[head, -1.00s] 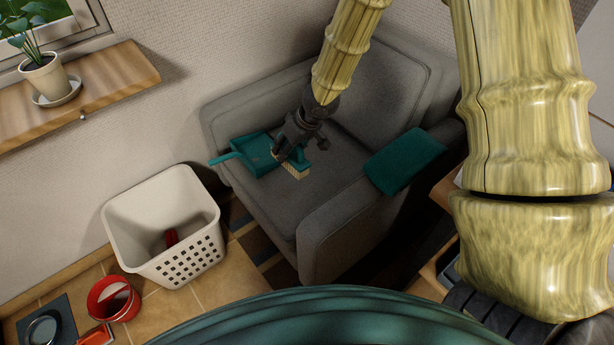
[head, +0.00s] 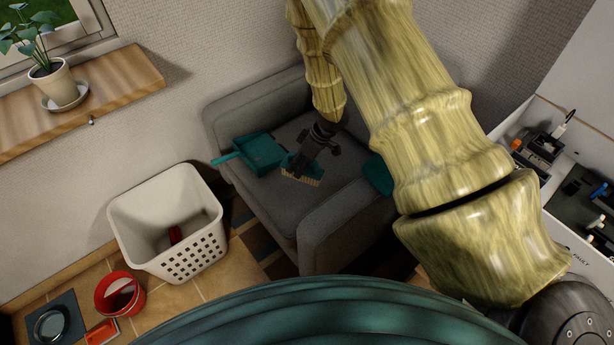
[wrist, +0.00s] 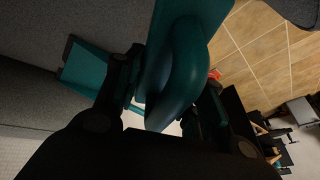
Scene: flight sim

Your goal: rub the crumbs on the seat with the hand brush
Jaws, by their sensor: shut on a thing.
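My gripper (head: 308,158) is shut on the teal hand brush (head: 291,161), with its pale bristles (head: 302,179) facing down at the seat (head: 262,192) of the grey armchair. I cannot tell whether the bristles touch the fabric. In the wrist view the brush's teal handle (wrist: 186,70) is between the fingers. A teal dustpan (head: 262,153) lies on the seat just left of the brush, and it also shows in the wrist view (wrist: 84,68). I cannot make out any crumbs.
A teal cloth (head: 378,175) lies on the chair's right armrest, partly behind my arm. A white basket (head: 193,262) with a red thing inside stands on the floor at the left. A red bucket (head: 108,302) stands near it. A plant shelf (head: 120,88) is on the wall.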

